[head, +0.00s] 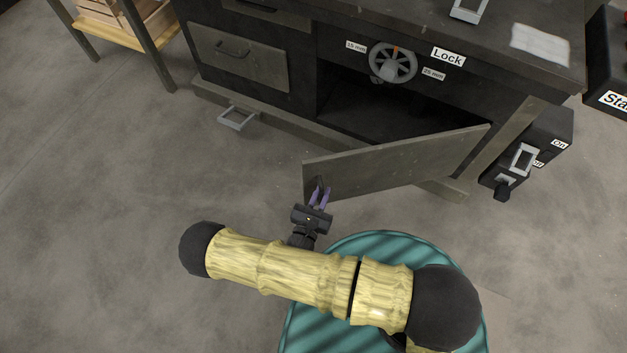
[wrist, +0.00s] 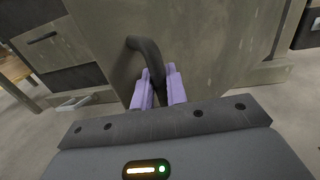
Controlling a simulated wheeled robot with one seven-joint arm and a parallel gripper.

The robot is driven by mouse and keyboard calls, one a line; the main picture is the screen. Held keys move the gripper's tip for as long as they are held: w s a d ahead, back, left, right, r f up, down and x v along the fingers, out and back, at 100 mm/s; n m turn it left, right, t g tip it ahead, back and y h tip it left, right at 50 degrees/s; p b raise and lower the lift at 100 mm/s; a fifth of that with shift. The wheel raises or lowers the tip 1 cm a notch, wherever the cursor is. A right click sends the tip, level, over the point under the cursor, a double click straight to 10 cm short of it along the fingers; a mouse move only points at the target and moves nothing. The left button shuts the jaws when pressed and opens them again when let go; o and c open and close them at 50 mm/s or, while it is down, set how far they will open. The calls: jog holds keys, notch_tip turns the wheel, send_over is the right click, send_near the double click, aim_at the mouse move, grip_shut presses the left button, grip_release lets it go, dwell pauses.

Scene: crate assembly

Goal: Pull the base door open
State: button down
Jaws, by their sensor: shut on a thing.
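The base door (head: 400,162) is a grey panel at the bottom of the dark cabinet. It stands partly open, swung out toward me, with its free edge at the left. In the wrist view the door (wrist: 200,40) fills the upper middle. Its dark curved handle (wrist: 144,46) runs down between my fingers. My gripper (head: 319,192) has purple fingers and is at the door's free end. In the wrist view my gripper (wrist: 160,82) is shut on the handle.
The cabinet's dark inside shows behind the door. A valve wheel (head: 393,63) sits above the opening by a Lock label (head: 448,57). A grey bracket (head: 237,118) lies on the floor at left. A dark switch box (head: 545,140) stands at right.

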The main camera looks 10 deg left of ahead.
jog(key=shift+s+d, duration=0.2)
jog(key=shift+d, duration=0.05)
jog(key=c, duration=1.5)
grip_release()
jog(key=shift+a, duration=0.1)
jog(key=s+a+p, duration=0.3)
jog(key=s, duration=1.4)
jog(key=shift+p, duration=0.3)
